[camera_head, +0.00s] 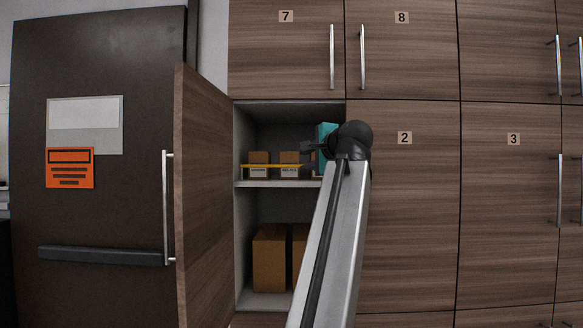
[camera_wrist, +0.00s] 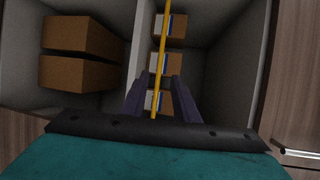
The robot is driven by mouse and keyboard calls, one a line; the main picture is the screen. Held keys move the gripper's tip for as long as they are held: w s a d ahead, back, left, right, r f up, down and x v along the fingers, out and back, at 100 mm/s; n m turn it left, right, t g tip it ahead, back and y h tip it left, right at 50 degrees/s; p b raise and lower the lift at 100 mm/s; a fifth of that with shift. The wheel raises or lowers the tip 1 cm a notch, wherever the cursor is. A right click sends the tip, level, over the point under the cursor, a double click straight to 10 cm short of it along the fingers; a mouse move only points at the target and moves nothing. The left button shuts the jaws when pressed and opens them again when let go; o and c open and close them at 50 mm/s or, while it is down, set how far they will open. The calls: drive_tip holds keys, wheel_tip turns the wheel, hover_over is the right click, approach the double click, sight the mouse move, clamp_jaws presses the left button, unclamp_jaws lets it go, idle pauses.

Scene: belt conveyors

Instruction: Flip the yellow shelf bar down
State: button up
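The yellow shelf bar (camera_head: 272,165) runs level across the front of the middle shelf inside the open cabinet, a little above the shelf edge and in front of small boxes. In the wrist view the bar (camera_wrist: 161,45) runs from the top edge down between my fingers. My gripper (camera_head: 307,147) is at the right part of the cabinet opening, near the bar's right end, which my arm hides. In the wrist view my gripper (camera_wrist: 160,83) is open, with a dark finger on each side of the bar; I cannot tell whether either touches it.
Small labelled boxes (camera_head: 259,158) stand on the shelf (camera_head: 270,184) behind the bar. Larger cardboard boxes (camera_head: 270,255) stand below. The open cabinet door (camera_head: 205,190) is at the left of the opening. Closed door 2 (camera_head: 410,210) is at the right.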

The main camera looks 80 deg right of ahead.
sight(292, 166)
drive_tip(key=p+x, duration=0.3)
drive_tip(key=x, duration=0.8)
drive_tip(key=shift+w+d+r, duration=0.1)
drive_tip(key=shift+x, duration=0.9)
